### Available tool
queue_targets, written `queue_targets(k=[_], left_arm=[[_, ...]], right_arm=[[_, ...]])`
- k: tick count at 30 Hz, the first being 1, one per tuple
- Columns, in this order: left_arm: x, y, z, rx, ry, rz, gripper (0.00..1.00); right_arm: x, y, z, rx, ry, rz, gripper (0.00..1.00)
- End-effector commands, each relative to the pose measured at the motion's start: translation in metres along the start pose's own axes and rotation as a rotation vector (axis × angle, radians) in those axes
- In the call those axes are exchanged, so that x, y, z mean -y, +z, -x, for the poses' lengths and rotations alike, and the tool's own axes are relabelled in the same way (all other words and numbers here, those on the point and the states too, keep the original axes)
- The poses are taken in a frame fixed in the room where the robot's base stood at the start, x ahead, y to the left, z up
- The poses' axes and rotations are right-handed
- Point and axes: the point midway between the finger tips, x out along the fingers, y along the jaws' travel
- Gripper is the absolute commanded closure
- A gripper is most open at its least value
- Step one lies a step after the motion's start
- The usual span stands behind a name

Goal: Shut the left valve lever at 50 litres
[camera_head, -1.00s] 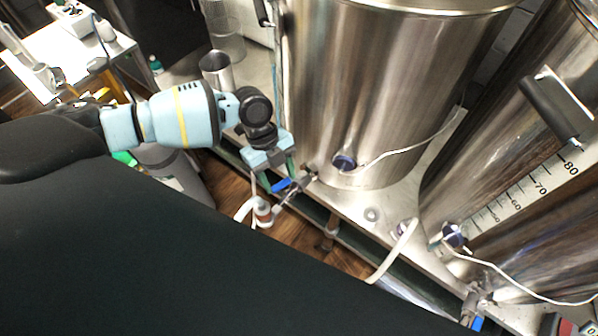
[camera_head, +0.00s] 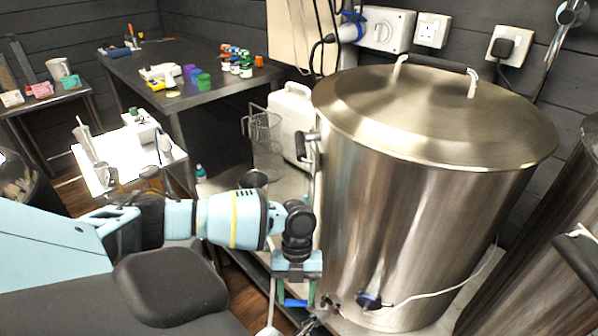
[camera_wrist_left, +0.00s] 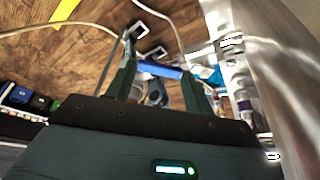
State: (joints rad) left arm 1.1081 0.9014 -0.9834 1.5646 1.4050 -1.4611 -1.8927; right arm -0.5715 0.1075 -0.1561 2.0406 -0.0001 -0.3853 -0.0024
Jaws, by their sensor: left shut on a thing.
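The left valve's blue lever (camera_head: 294,302) is low at the front left of the large steel vessel (camera_head: 410,215). My left gripper (camera_head: 296,291) points down over it, with a green finger on each side of the lever. In the left wrist view the blue lever (camera_wrist_left: 160,69) lies across between the two fingers of the left gripper (camera_wrist_left: 158,78), which is shut on it. The valve body (camera_head: 321,308) is partly hidden by the gripper and the frame edge. No litre scale is readable now. My right gripper is not in view.
A second steel vessel (camera_head: 545,215) stands at the right. A white cable (camera_head: 445,288) runs from the knob (camera_head: 368,301) on the large vessel. A white canister (camera_head: 290,118) and a wire basket (camera_head: 265,130) stand behind my left arm. Wooden floor (camera_head: 245,297) shows below.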

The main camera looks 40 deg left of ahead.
Motion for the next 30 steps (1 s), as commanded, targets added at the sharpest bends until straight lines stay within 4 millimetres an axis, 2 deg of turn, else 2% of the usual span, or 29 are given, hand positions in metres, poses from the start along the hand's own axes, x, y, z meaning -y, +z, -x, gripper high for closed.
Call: queue_targets(k=[9,10,14,30], left_arm=[[0.0008,-0.0008,0.0005,-0.002,-0.001,-0.004,0.88],[0.0008,-0.0008,0.0005,-0.001,-0.001,-0.004,0.44],[0.0007,-0.0005,0.0004,-0.001,-0.001,-0.003,0.27],[0.0019,-0.0025,-0.0003,0.0,-0.011,0.028,0.25]], right_arm=[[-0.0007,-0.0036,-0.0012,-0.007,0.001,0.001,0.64],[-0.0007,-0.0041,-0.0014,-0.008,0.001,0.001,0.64],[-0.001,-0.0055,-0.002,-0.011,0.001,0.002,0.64],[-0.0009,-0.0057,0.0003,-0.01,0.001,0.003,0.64]])
